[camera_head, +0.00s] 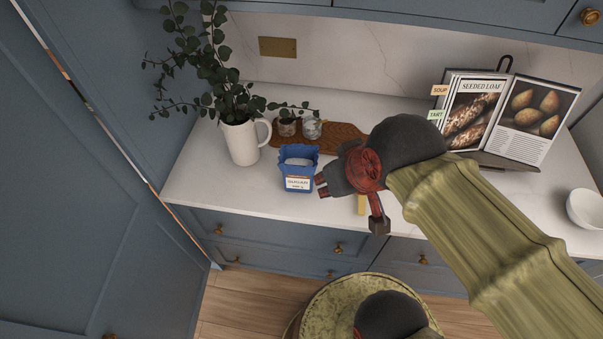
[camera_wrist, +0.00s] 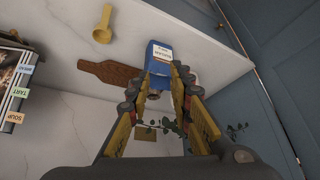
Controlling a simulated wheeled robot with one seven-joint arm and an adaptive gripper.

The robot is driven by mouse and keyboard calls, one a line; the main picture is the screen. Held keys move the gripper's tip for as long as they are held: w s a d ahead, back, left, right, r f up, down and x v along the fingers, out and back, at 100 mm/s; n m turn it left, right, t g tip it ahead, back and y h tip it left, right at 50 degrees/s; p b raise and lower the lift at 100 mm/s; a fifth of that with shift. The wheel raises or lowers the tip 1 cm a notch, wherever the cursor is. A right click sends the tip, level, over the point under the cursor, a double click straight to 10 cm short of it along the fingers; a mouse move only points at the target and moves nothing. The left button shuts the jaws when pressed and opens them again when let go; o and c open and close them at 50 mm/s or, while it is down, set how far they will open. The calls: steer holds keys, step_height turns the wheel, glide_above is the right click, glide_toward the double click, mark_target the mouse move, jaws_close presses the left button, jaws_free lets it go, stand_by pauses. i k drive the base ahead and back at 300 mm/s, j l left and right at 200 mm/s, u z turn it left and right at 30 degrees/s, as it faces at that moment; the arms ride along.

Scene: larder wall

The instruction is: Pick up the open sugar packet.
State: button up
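The open sugar packet (camera_head: 299,183) is blue with a white label and stands upright on the counter; its open top shows white inside. My gripper (camera_head: 321,186) is just right of the packet, its fingers pointing left towards it. In the wrist view the packet (camera_wrist: 160,52) lies beyond the fingertips, roughly in line with the gap between them. The gripper (camera_wrist: 160,82) is open and looks empty. Whether a fingertip touches the packet I cannot tell.
A cream jug (camera_head: 241,143) with leafy stems stands behind left of the packet. A wooden board (camera_head: 345,138) with small jars (camera_head: 311,128) lies behind. A yellow scoop (camera_wrist: 103,27) lies nearby. An open cookbook (camera_head: 505,115) and white bowl (camera_head: 585,208) are right. The counter's front edge is close.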

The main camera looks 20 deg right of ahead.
mark_target(299, 172)
steer(key=k+l+z, duration=0.15)
steer(key=z, duration=0.3)
steer(key=l+z, duration=0.4)
steer(key=k+j, duration=0.05)
steer(key=j, duration=0.05)
